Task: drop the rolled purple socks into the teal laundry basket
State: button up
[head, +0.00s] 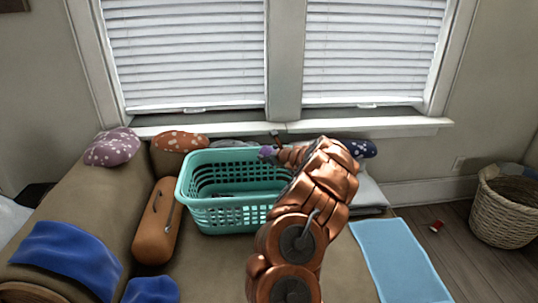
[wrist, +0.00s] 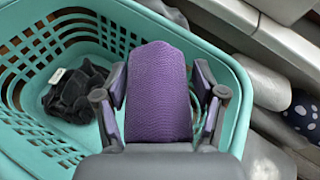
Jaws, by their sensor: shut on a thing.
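The rolled purple socks (wrist: 159,92) are between the fingers of my gripper (wrist: 160,98), which is shut on them. In the head view the socks (head: 266,152) show as a small purple patch at the tip of my gripper (head: 272,150), by the basket's right part. The teal laundry basket (head: 207,217) stands on the tan sofa. A dark crumpled cloth (wrist: 77,92) lies inside the basket.
An orange-brown bolster (head: 158,222) lies left of the basket. A light blue cloth (head: 399,262) lies at right. A wicker basket (head: 503,218) stands on the floor. A window sill is behind.

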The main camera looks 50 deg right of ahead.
notch_tip(320, 180, down, 10)
jog(key=b, duration=0.7)
jog(key=shift+f, duration=0.2)
jog(key=o, duration=1.2)
notch_tip(320, 180, up, 10)
jog(key=shift+f, duration=0.1)
